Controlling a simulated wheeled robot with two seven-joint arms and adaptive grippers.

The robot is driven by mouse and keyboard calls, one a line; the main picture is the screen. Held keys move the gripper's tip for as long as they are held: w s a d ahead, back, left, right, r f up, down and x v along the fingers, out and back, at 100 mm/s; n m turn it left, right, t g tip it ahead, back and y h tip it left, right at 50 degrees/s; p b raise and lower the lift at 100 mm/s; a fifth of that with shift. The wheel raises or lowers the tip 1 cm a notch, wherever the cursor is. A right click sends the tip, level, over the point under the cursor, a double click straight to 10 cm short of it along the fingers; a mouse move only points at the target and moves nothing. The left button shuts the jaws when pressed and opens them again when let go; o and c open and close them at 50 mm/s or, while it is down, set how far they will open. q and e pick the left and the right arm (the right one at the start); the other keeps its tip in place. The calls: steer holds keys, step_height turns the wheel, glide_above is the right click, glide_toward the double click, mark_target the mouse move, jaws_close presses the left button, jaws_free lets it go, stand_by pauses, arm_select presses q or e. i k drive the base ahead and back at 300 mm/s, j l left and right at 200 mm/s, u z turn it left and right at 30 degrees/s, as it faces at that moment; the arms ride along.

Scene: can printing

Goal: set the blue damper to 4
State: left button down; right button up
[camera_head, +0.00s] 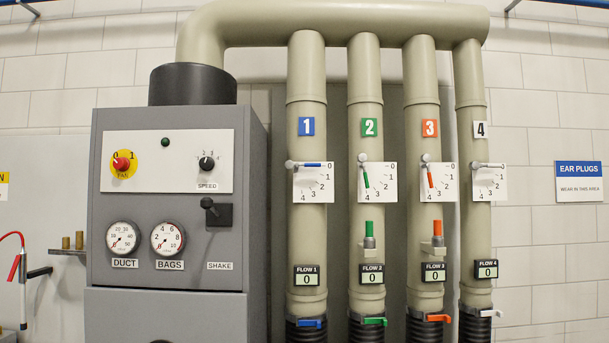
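The blue damper is on the leftmost pipe, under the blue label 1 (306,126). Its blue handle (313,165) lies level and points right, to the 0 of the white dial plate (326,190). The 4 is at the bottom of that dial. The FLOW 1 display (306,276) below reads 0. A second blue lever (310,323) sits low on the same pipe. Neither of my grippers is in view.
Green (366,180) and orange (430,180) handles beside it point down near 4; pipe 4's pale handle (488,165) points to 0. Green and orange upright pieces (369,232) stick out below. A grey control cabinet (180,210) stands left. Space before the dials looks clear.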

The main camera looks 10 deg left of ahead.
mark_target(288, 164)
steer(key=i+l, duration=0.1)
steer(key=i, duration=0.85)
